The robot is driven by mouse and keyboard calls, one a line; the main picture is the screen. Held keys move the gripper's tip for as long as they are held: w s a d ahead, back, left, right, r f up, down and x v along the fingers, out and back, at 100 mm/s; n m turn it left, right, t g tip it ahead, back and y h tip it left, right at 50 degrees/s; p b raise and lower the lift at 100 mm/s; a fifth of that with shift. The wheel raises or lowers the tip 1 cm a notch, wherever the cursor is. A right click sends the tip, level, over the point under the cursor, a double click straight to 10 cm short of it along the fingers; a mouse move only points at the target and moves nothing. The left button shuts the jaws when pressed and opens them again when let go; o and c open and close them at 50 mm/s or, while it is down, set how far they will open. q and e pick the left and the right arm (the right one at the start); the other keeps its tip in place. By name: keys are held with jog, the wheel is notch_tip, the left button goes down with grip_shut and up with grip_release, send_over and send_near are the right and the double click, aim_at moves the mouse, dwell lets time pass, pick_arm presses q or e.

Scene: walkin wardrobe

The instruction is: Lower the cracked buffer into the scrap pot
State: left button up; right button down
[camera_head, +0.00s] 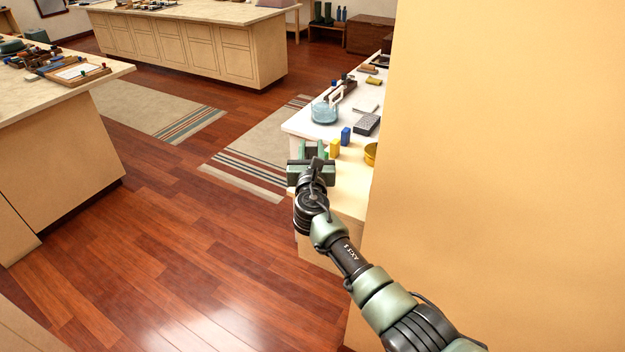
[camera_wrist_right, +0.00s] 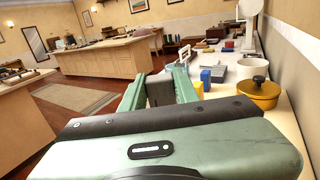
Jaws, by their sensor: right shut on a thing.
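My right gripper (camera_head: 312,150) is above the near end of the white counter (camera_head: 340,183). In the right wrist view its green fingers (camera_wrist_right: 160,88) are shut on a dark grey block (camera_wrist_right: 159,91), which looks like the buffer; no crack can be made out. A yellow pot (camera_wrist_right: 258,94) with a dark-knobbed lid stands to the right of the gripper, apart from it. Its edge also shows in the head view (camera_head: 370,154). A white bowl-like pot (camera_wrist_right: 252,68) stands behind it. I cannot tell which is the scrap pot. My left gripper is not in view.
A tall tan wall (camera_head: 500,150) closes off the right. The wooden floor (camera_head: 180,240) to the left is clear.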

jog(key=shift+f+b, duration=1.4)
jog(key=shift+f, duration=0.4)
jog(key=shift+f+b, duration=0.7)
jog(key=shift+f, duration=0.05)
jog(key=c, duration=1)
grip_release()
jog(key=shift+o, duration=0.2)
jog(key=shift+s, duration=0.1)
